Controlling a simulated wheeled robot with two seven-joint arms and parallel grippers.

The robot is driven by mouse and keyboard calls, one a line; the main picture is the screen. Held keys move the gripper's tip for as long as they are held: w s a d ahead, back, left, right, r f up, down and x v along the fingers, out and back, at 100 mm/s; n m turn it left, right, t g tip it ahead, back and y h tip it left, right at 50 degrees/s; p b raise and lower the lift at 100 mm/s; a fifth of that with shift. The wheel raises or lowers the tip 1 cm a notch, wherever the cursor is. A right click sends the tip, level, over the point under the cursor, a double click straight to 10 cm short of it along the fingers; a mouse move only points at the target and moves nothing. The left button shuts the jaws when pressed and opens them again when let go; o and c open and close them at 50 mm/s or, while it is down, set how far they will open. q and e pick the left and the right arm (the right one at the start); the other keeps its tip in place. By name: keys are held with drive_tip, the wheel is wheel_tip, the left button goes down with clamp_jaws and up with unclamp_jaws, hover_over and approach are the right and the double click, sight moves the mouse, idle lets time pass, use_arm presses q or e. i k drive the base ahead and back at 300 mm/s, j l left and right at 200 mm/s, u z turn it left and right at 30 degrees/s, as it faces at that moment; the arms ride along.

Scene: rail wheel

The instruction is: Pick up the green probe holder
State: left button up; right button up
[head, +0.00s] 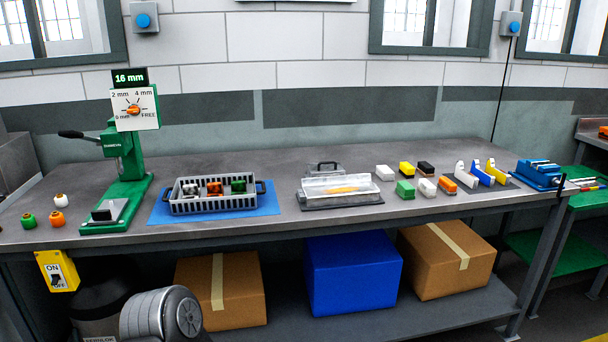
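Several green things lie on the grey workbench (300,226). A small green piece (238,187) sits in the right part of a grey slotted basket (215,208), beside an orange piece (214,189) and a whitish piece (190,189). A green block (405,190) stands among small coloured blocks right of centre. A small round green piece (28,221) stands at the far left. I cannot tell by shape which one is the probe holder.
The basket stands on a blue mat (157,214). A green press (124,180) stands to its left. A clear-lidded case (341,188) stands right of the basket. Several upright white, blue and yellow pieces (482,175) and a blue vise (537,174) are farther right. Boxes sit below.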

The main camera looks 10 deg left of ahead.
sight(238, 187)
drive_tip(key=i, duration=1.4)
drive_tip(key=u, duration=0.2)
